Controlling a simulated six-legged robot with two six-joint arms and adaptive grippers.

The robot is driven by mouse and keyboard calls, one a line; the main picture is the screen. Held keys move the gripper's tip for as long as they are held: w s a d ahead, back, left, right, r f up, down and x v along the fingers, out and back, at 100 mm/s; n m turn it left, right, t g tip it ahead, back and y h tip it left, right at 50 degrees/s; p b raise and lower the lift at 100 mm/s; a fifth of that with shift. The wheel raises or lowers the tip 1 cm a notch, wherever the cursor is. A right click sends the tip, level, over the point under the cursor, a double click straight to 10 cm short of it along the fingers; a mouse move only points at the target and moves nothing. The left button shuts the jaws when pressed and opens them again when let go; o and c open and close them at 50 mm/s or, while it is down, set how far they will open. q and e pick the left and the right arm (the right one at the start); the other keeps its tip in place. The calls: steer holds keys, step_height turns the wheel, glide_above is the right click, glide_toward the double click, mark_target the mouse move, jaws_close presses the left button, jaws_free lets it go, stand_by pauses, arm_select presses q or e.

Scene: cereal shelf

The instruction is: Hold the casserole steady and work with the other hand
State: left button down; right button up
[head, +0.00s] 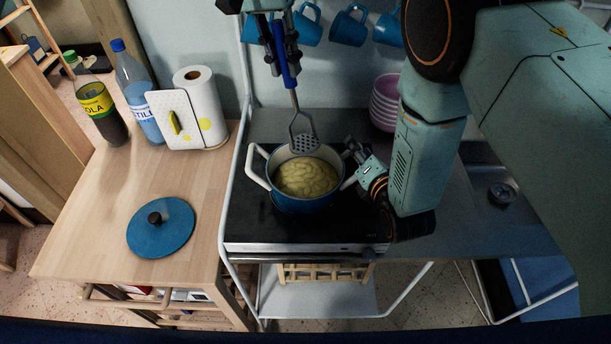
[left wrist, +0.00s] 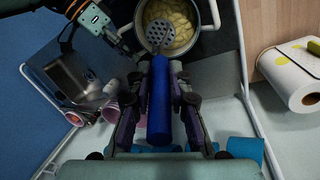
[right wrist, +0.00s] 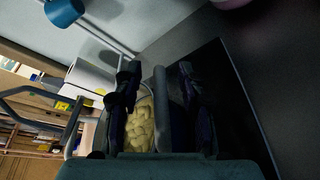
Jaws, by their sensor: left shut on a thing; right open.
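The casserole (head: 300,204), blue outside and white inside, stands on the black hob with yellow potatoes (head: 306,177) in it. My left gripper (head: 279,62) is shut on the blue handle of the potato masher (head: 289,78), also seen in the left wrist view (left wrist: 160,100). The masher's slotted metal head (head: 304,143) hangs over the far part of the pot; whether it touches the potatoes I cannot tell. My right gripper (head: 356,156) is open at the casserole's right handle (head: 349,182). In the right wrist view, this handle (right wrist: 161,95) shows between the fingers.
A blue lid (head: 161,228) lies on the wooden counter (head: 85,225) at left. Bottles (head: 137,92) and a paper towel roll (head: 200,105) stand behind it. Blue mugs (head: 348,27) hang above; pink bowls (head: 384,103) stand behind the hob (head: 262,226). A sink (head: 500,190) is at right.

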arm_select(q)
steer(key=shift+s+d+r, duration=0.1)
steer(key=shift+d+r, duration=0.05)
steer(key=shift+d, duration=0.05)
steer(key=shift+f, duration=0.2)
arm_select(e)
steer(key=v, duration=1.4)
steer(key=shift+r, duration=0.15)
arm_select(q)
steer(key=shift+f, duration=0.1)
arm_select(e)
steer(key=shift+s+d, duration=0.15)
